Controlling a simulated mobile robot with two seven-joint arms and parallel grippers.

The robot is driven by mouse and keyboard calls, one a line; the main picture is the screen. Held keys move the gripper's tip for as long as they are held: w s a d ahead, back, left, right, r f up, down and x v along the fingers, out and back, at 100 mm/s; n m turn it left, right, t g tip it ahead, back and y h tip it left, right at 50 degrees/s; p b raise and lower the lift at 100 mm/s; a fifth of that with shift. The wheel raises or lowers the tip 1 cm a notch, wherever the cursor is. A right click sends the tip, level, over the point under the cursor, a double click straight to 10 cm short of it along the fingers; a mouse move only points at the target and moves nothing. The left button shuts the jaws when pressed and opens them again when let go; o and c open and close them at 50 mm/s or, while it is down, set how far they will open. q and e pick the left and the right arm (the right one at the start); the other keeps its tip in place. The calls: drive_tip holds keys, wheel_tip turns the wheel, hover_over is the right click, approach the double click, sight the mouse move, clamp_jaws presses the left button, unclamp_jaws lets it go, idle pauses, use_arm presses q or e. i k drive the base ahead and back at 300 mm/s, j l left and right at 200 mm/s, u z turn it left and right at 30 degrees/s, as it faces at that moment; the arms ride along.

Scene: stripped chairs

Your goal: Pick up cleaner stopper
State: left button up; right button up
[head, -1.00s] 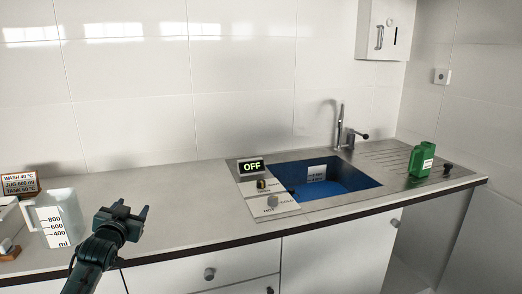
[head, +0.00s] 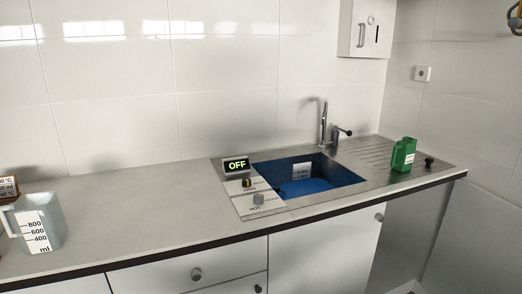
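A small black stopper (head: 429,162) stands on the metal drainboard at the right end of the counter. The green cleaner bottle (head: 403,155) stands upright just to its left, apart from it. Neither of my grippers is in view, so nothing is seen touching the stopper or the bottle.
A sink (head: 335,177) with blue inside and a tap (head: 323,125) lies left of the bottle. An OFF display (head: 236,164) and knobs sit left of the sink. A measuring jug (head: 38,224) stands at the far left. The counter (head: 130,210) between is clear.

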sight(428, 161)
drive_tip(key=z, duration=1.25)
